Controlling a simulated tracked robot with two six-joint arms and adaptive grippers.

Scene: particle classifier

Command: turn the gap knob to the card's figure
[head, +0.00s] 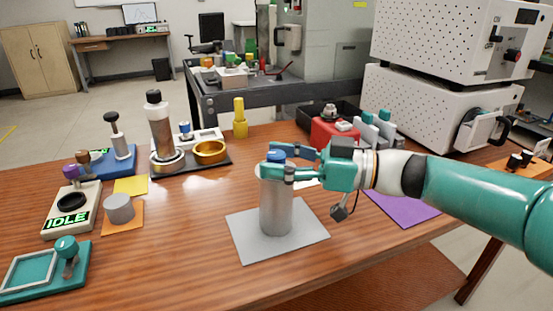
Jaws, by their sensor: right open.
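A grey metal cylinder (276,208) stands upright on a light grey mat (310,240) near the middle of the table. A blue knob (276,155) shows at its top. My right gripper (270,161) comes in from the right at the height of the cylinder's top. Its teal fingers are open, one beyond the knob and one on its near side; I cannot tell whether they touch it. My left gripper is out of view.
A dark tray with a tall cylinder (160,125) and a gold ring (210,151) stands behind left. A display reading IDLE (69,221) is at left.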

